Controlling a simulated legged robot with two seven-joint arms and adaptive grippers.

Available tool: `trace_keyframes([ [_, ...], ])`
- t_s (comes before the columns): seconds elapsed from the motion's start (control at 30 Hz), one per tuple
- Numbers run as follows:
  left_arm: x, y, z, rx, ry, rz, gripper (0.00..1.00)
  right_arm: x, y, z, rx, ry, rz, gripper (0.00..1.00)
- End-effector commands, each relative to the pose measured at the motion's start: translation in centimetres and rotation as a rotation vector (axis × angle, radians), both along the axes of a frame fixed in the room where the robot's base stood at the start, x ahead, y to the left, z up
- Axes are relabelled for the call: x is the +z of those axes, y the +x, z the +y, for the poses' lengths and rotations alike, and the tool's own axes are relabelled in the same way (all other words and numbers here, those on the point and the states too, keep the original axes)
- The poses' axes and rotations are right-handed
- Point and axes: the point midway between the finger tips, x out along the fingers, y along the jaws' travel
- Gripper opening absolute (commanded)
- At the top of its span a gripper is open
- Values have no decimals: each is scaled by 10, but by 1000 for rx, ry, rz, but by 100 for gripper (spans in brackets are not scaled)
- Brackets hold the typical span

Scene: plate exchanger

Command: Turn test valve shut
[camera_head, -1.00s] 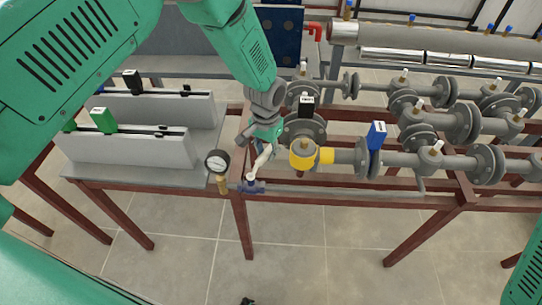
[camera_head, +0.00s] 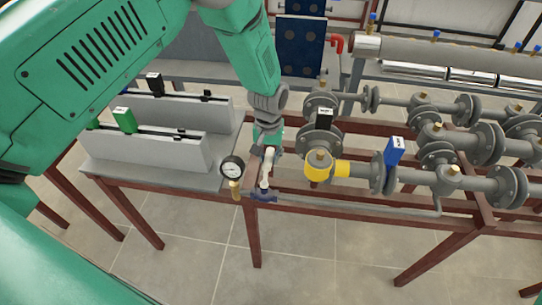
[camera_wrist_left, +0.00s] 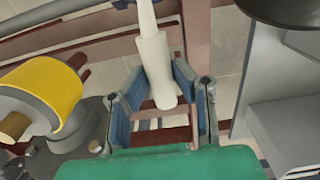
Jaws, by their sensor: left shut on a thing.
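The test valve (camera_head: 264,196) is a small dark blue body on the thin pipe beside the pressure gauge (camera_head: 232,167). Its white handle (camera_head: 266,176) stands up from it, nearly upright in the head view. My left gripper (camera_head: 268,153) is shut on the upper part of this handle. In the left wrist view the white handle (camera_wrist_left: 155,60) runs between the two blue-lined fingers of my left gripper (camera_wrist_left: 158,85). The handle's top end lies between the fingers; finger contact is partly hidden. My right gripper is not in view.
A yellow fitting (camera_head: 318,170) and flanged grey pipes with a blue tag (camera_head: 394,150) stand close to the right. A grey bench (camera_head: 150,150) with a green tag block is at the left. Reddish-brown frame legs stand below; the floor in front is clear.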

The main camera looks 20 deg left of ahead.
Motion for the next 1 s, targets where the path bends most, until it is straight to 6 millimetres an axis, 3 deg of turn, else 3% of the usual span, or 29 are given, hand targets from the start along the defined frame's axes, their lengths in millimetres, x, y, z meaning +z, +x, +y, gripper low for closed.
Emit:
trace_keyframes([
  [0.03,6,11,3,6,3,-30,0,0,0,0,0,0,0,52],
  [0.3,6,11,4,5,3,-30,0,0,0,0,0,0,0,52],
  [0.33,6,11,5,5,3,-30,33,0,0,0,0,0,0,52],
  [0.37,6,11,4,5,3,-29,42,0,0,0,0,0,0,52],
  [0.77,9,6,1,1,2,-19,42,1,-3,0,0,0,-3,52],
  [1.0,51,7,2,2,1,-21,42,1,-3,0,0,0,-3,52],
])
